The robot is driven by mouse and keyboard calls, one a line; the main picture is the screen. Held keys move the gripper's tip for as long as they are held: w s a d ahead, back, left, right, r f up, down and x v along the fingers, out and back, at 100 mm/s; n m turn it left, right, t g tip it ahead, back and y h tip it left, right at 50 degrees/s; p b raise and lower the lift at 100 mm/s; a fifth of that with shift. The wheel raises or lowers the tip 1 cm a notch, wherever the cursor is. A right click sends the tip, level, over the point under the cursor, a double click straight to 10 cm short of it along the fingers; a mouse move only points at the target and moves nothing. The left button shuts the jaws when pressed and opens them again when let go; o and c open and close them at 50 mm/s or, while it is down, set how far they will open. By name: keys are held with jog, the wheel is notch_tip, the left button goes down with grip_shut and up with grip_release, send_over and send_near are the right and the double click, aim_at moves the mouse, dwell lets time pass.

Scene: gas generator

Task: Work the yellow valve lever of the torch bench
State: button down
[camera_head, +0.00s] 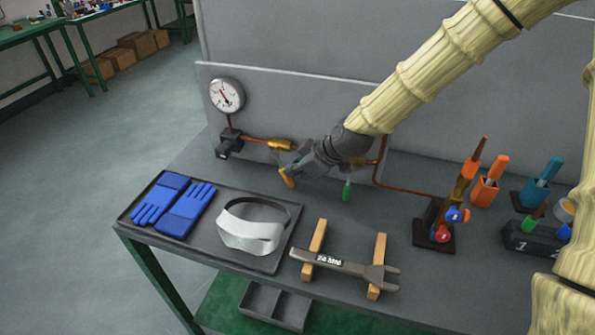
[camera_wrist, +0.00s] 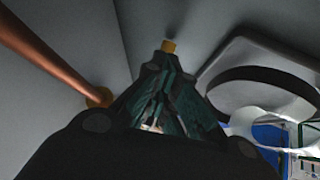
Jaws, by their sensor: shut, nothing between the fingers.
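The yellow valve lever (camera_head: 287,178) hangs below the copper pipe at the back of the bench, left of my arm. My gripper (camera_head: 297,167) is at the lever, its dark fingers close to or touching it; the exact contact is hidden. In the wrist view my gripper (camera_wrist: 167,72) has its fingers drawn together to a point, with nothing held between them. A small yellow end, apparently of the lever (camera_wrist: 168,46), shows just beyond the fingertips. The valve body is mostly hidden behind my gripper.
A gauge (camera_head: 226,95) stands at the back left, with a brass fitting (camera_head: 281,144) on the copper pipe. A green handle (camera_head: 347,190) hangs right of my gripper. Blue gloves (camera_head: 185,212) and a face shield (camera_head: 250,235) lie in front; a wrench (camera_head: 345,268) rests on wooden blocks.

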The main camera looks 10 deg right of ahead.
aim_at(287, 178)
jog(key=shift+b+x, duration=0.55)
jog(key=shift+x, duration=0.45)
jog(key=shift+s+a+f, duration=0.15)
jog(key=shift+f, duration=0.15)
jog(key=shift+a+f+t+y+b, duration=0.15)
jog(key=shift+f+t+y+b, duration=0.1)
jog(key=shift+t+y+b, duration=0.3)
jog(key=shift+a, duration=0.15)
jog(key=shift+a+f+b, duration=0.1)
jog(key=shift+b, duration=0.25)
